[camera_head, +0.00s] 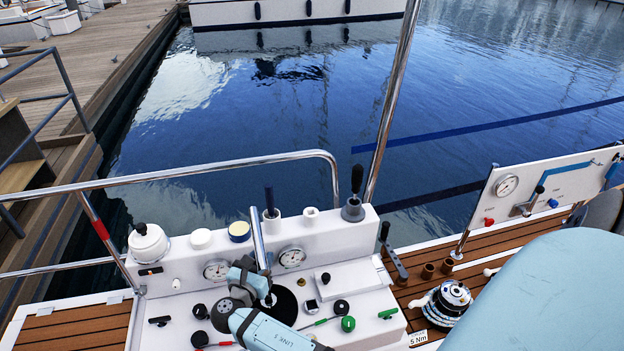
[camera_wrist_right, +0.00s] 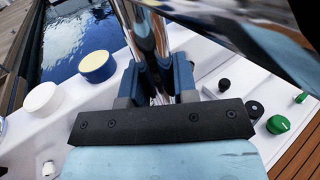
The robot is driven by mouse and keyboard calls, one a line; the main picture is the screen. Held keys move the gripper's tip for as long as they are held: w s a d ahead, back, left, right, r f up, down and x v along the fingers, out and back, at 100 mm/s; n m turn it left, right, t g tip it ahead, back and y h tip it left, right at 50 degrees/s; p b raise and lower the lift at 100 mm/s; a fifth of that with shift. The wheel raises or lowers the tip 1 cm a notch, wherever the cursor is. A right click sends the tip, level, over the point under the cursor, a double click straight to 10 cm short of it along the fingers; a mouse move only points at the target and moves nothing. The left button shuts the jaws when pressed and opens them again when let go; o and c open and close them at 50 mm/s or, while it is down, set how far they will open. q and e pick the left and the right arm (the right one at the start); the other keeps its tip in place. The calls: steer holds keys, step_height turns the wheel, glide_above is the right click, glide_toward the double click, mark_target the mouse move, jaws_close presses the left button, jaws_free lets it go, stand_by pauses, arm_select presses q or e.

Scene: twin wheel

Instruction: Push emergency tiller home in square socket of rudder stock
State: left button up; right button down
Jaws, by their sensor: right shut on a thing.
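The emergency tiller is a chrome bar (camera_head: 258,238) rising from the white console. My right gripper (camera_head: 262,284) is shut on its lower part, with the arm coming in from below. In the right wrist view, the gripper's blue fingers (camera_wrist_right: 162,82) close on an upright chrome post, and a broad chrome arm of the tiller (camera_wrist_right: 240,35) crosses the upper right. A black round plate (camera_head: 285,308) shows under the gripper. The square socket and the tiller's lower end are hidden, so I cannot tell how deep it sits. My left gripper is not in view.
The console (camera_head: 180,285) carries gauges (camera_head: 292,256), a blue-and-yellow cap (camera_head: 239,231), a white cap (camera_head: 201,238), and green knobs (camera_head: 348,324). A chrome rail (camera_head: 200,173) runs behind it. A winch (camera_head: 453,296) stands on the teak deck to the right.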

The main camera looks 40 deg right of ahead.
steer(key=shift+r, duration=0.15)
steer(key=shift+p, duration=0.3)
stand_by(0.3)
steer(key=shift+p, duration=0.8)
stand_by(1.4)
steer(key=shift+f+b, duration=1.8)
steer(key=shift+f, duration=1.05)
steer(key=c, duration=0.8)
jaws_free()
steer(key=shift+f, duration=0.1)
